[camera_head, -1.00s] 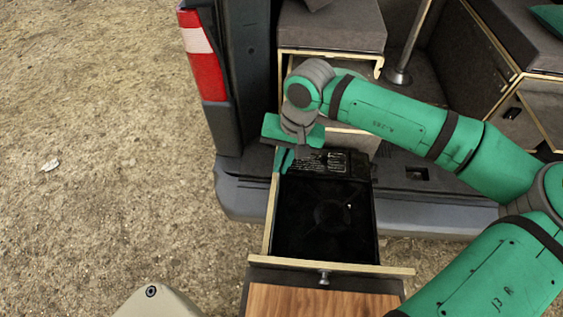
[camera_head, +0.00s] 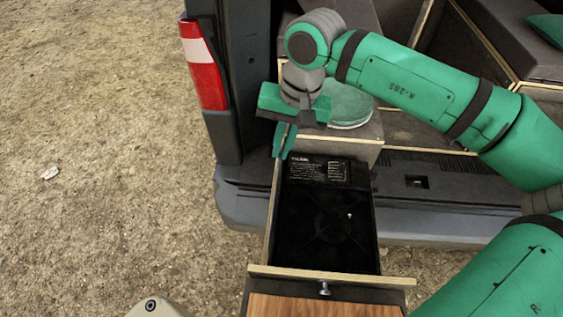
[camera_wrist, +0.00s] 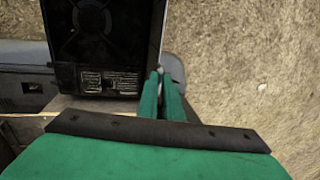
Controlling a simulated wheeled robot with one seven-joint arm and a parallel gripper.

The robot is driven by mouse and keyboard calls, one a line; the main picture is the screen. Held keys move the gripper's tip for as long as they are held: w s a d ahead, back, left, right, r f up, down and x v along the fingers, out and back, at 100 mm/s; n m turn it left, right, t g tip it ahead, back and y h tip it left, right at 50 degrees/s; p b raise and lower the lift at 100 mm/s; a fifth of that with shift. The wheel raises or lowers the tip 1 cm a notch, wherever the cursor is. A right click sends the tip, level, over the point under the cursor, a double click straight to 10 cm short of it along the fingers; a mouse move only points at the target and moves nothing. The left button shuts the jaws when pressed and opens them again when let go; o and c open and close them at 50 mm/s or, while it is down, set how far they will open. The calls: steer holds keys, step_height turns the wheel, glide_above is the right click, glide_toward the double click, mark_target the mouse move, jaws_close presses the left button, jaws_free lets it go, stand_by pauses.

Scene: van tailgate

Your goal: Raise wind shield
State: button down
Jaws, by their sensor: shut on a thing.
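The black stove (camera_head: 325,215) lies in the pulled-out drawer (camera_head: 330,271), with a label panel at its far end; it also shows in the wrist view (camera_wrist: 100,35). The wind shield shows only as a thin pale edge (camera_wrist: 157,40) along one side of the stove, hard to tell from the drawer's side wall. My gripper (camera_head: 281,147) is at the far left corner of the stove, pointing down. In the wrist view its fingers (camera_wrist: 165,88) are close together at the end of this edge, shut on it. The grip itself is mostly hidden.
The van's rear pillar with a red and white lamp (camera_head: 203,65) stands to the left of my gripper. A round green item (camera_head: 350,108) sits on the cabinet behind the drawer. The bumper (camera_head: 430,228) runs beneath.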

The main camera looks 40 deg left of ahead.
steer(key=shift+s+r, duration=0.1)
steer(key=shift+r, duration=1.05)
steer(key=c, duration=1.9)
jaws_free()
steer(key=r, duration=0.3)
steer(key=d+r, duration=0.1)
steer(key=r, duration=0.3)
steer(key=w+r, duration=0.1)
steer(key=r, duration=0.2)
steer(key=shift+d+r, duration=0.25)
steer(key=shift+d, duration=0.15)
